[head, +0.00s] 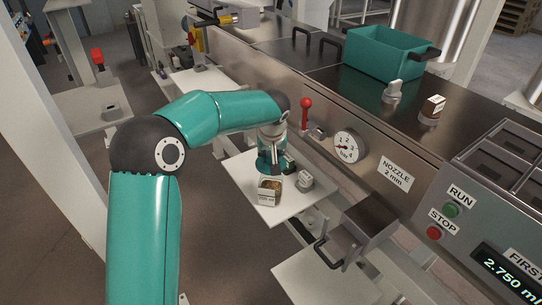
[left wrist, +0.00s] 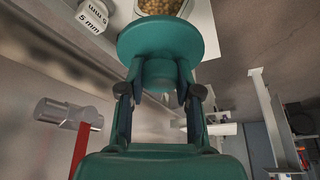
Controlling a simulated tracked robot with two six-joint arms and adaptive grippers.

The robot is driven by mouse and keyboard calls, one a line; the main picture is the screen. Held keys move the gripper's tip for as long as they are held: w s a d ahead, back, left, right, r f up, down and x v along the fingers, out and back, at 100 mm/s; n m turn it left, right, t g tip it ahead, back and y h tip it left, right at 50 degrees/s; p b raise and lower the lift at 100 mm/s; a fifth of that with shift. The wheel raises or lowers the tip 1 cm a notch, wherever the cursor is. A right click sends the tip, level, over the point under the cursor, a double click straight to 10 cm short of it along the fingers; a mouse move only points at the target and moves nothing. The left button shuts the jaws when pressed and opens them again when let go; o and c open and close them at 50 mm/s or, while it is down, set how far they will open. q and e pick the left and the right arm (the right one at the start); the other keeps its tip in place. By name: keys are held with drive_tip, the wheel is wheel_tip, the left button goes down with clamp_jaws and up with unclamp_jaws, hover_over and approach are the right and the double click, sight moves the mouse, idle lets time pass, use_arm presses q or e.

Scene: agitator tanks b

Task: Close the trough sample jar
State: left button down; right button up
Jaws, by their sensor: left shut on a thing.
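The open sample jar (head: 269,192) stands on a small white shelf (head: 240,172), with yellow-brown grains in it and a white label on its front. My left gripper (head: 271,155) is just behind and above the jar in the head view. In the left wrist view the left gripper (left wrist: 160,95) is shut on the knob of a round teal lid (left wrist: 160,38). The lid is off the jar. The jar's grains (left wrist: 160,5) show at the top edge, past the lid, which hides part of the jar. My right gripper is not in view.
A small white-labelled piece (head: 304,180) stands right of the jar; it shows in the left wrist view (left wrist: 92,14) marked 5 mm. A red lever (head: 305,112) and a pressure gauge (head: 348,145) are on the steel panel behind. A dark box (head: 368,222) sits at the front right.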

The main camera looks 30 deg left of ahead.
use_arm(q)
drive_tip(key=shift+f+b, duration=2.1)
drive_tip(key=shift+f, duration=0.2)
drive_tip(key=shift+b, duration=0.3)
drive_tip(key=shift+f+b, duration=0.85)
drive_tip(key=shift+f, duration=0.1)
drive_tip(key=c, duration=0.7)
unclamp_jaws()
drive_tip(key=shift+r, duration=0.1)
